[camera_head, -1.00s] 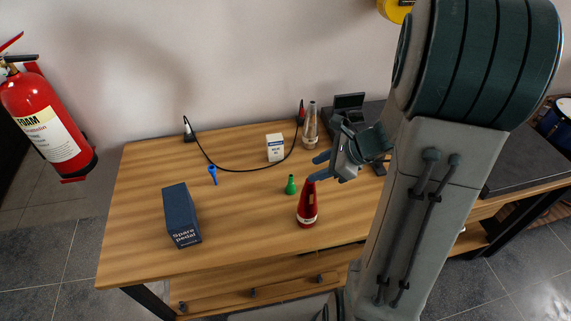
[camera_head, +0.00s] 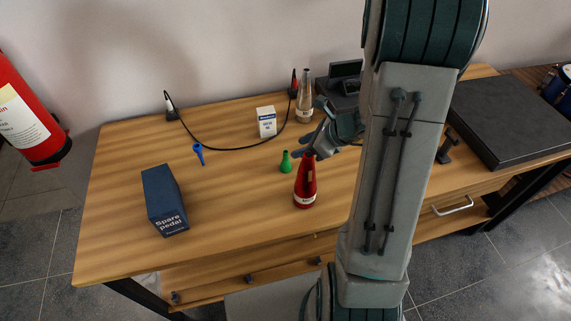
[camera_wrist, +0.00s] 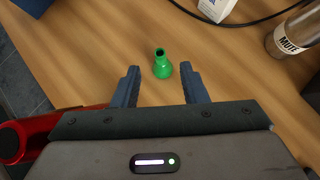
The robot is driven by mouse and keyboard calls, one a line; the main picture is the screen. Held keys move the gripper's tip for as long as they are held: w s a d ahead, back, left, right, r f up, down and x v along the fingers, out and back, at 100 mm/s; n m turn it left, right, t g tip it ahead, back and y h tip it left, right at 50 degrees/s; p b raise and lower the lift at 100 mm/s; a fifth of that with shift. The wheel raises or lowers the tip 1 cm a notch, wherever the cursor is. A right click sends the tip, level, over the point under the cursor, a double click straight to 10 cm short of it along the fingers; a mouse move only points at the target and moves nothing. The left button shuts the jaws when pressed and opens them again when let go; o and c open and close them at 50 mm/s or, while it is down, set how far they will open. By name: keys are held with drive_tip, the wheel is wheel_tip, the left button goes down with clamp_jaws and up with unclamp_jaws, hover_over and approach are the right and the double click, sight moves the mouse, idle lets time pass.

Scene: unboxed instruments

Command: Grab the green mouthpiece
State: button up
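The green mouthpiece (camera_head: 286,162) stands on the wooden table, just left of my gripper in the head view. In the head view my gripper (camera_head: 303,146) is close to the mouthpiece, behind and above the red bottle-like object.
A red cone-shaped object (camera_head: 305,185) stands close to my gripper, and red also shows at the wrist view's left (camera_wrist: 40,130). A blue mouthpiece (camera_head: 198,152), a spare pedal box (camera_head: 165,200), a white box (camera_head: 266,121), a black cable (camera_head: 215,145) and a mute (camera_head: 305,100) are around.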

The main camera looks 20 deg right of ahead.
sight(287, 152)
drive_tip(key=x, duration=0.9)
drive_tip(key=shift+b, duration=0.35)
clamp_jaws()
